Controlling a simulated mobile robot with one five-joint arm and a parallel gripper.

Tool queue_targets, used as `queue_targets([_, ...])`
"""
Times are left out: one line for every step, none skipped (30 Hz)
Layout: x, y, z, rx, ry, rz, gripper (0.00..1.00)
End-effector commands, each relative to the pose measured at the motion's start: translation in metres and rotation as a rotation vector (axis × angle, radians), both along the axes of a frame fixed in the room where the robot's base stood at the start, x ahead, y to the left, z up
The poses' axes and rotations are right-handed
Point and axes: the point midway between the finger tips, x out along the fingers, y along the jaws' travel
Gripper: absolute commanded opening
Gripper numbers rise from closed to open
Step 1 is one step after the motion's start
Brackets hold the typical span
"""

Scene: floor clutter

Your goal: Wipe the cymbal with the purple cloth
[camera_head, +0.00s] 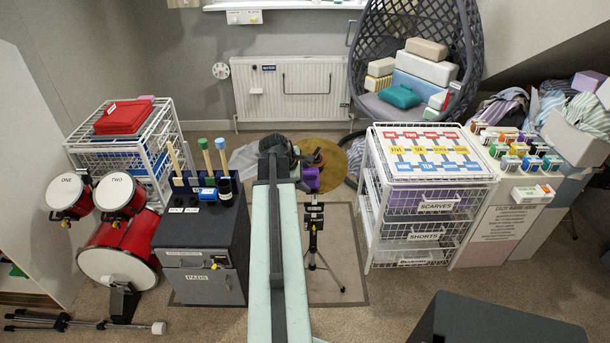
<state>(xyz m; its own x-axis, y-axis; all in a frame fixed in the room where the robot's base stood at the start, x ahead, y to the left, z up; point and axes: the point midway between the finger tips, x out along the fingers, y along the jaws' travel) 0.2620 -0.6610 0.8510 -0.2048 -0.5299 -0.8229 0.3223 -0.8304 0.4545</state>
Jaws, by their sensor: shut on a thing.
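The cymbal (331,168) is a round golden-brown disc beyond the end of my arm, in the middle of the view. My arm hides its left part. My gripper (303,162) is dark and is over the left side of the cymbal as seen here. It is shut on the purple cloth (311,179), a small purple patch at its right side. The fingertips are mostly hidden by the arm. I cannot tell whether the cloth touches the cymbal.
A black tripod stand (315,245) stands on the mat right of my arm. A dark cabinet (205,235) with mallets and bottles is close on the left, beside red drums (118,250). A white wire drawer unit (380,195) stands right. A hanging chair (365,55) is behind.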

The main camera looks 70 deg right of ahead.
Motion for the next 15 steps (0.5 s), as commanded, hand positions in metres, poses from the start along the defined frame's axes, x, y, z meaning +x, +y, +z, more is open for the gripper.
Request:
queue_targets([0.0002,-0.0002,-0.0008,0.000,0.000,0.000,0.39])
queue_targets([0.0003,-0.0003,-0.0012,0.000,0.000,0.000,0.39])
queue_targets([0.0005,-0.0006,-0.0019,0.000,0.000,0.000,0.39])
queue_targets([0.0006,-0.0009,-0.0025,0.000,0.000,0.000,0.39])
queue_targets([0.0008,-0.0011,-0.0032,0.000,0.000,0.000,0.39])
queue_targets([0.0009,-0.0015,-0.0040,0.000,0.000,0.000,0.39])
queue_targets([0.0011,-0.0017,-0.0045,0.000,0.000,0.000,0.39])
queue_targets([0.0012,-0.0020,-0.0051,0.000,0.000,0.000,0.39])
queue_targets([0.0014,-0.0023,-0.0058,0.000,0.001,0.001,0.39])
queue_targets([0.0015,-0.0026,-0.0064,0.000,0.001,0.001,0.39])
queue_targets([0.0017,-0.0028,-0.0069,0.000,0.001,0.001,0.39])
queue_targets([0.0018,-0.0031,-0.0076,0.000,0.001,0.001,0.39])
queue_targets([0.0019,-0.0034,-0.0082,0.000,0.001,0.001,0.39])
queue_targets([0.0020,-0.0036,-0.0086,0.000,0.001,0.001,0.39])
queue_targets([0.0022,-0.0039,-0.0094,0.000,0.001,0.001,0.39])
